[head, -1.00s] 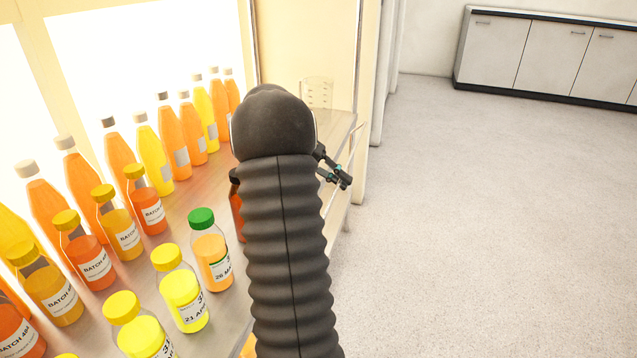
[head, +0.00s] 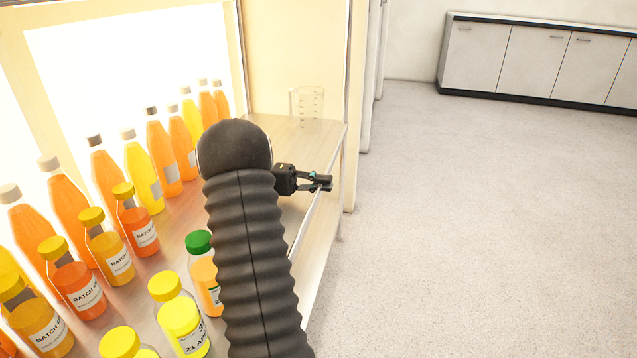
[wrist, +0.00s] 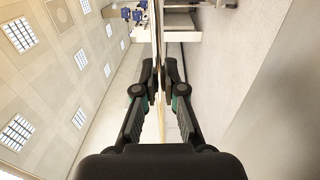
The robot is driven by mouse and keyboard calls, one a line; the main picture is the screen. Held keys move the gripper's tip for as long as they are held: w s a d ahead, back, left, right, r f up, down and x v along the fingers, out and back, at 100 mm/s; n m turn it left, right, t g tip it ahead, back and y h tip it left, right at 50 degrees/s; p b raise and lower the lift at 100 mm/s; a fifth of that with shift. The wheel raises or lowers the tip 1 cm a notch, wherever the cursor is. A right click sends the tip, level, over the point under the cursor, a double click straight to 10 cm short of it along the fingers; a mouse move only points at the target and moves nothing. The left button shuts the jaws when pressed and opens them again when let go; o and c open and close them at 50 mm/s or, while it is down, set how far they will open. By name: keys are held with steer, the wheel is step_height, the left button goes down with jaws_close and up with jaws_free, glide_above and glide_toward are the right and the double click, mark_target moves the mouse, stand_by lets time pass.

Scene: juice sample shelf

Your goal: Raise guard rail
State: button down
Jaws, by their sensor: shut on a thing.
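The guard rail (head: 304,226) is a thin pale bar along the front edge of the juice shelf (head: 320,235). My gripper (head: 322,183) reaches out to the right of my dark ribbed arm, at that front edge. In the wrist view my gripper (wrist: 160,72) has its two fingers close together, one on each side of a thin upright-looking line, the rail (wrist: 158,30). The fingers are shut on it. My arm hides part of the rail and shelf in the head view, and how high the rail stands is hard to tell.
Several juice bottles (head: 142,232) with yellow or pale caps stand on the shelf left of my arm. A green-capped bottle (head: 200,268) is close beside the arm, partly hidden. A clear beaker (head: 308,104) stands at the shelf's far end. The floor at right is clear.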

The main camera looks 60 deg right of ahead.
steer(key=shift+w+f, duration=0.1)
stand_by(0.3)
steer(key=c, duration=1.3)
jaws_free()
steer(key=shift+o, duration=0.2)
